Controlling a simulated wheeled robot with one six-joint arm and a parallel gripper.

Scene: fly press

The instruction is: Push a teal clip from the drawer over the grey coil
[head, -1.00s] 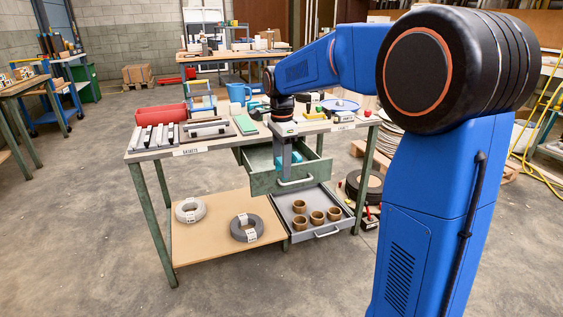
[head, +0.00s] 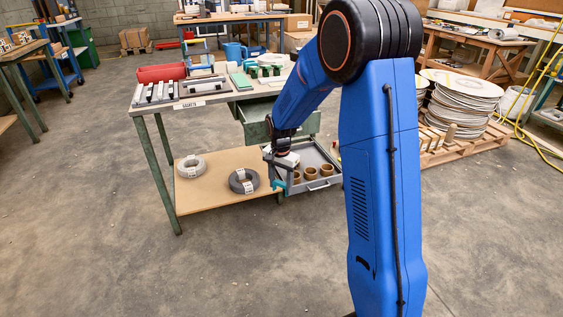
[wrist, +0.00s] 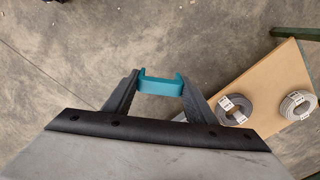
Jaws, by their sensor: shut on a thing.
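My gripper (head: 283,181) is shut on a teal clip (head: 279,187), out in front of the bench's lower shelf. In the wrist view the clip (wrist: 160,87) lies across between the two fingertips (wrist: 160,91), above the floor. A dark grey coil (head: 233,183) with white labels lies flat on the shelf, left of my gripper and apart from it. A lighter grey coil (head: 180,170) lies farther left. Both also show in the wrist view, the dark one (wrist: 247,109) nearer the gripper and the lighter one (wrist: 310,105) beyond. The green drawer (head: 256,132) stands open, its inside mostly hidden by my arm.
The brown shelf board (head: 215,197) is bare around the coils. A green bench leg (head: 164,179) stands at the left. The floor in front is clear.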

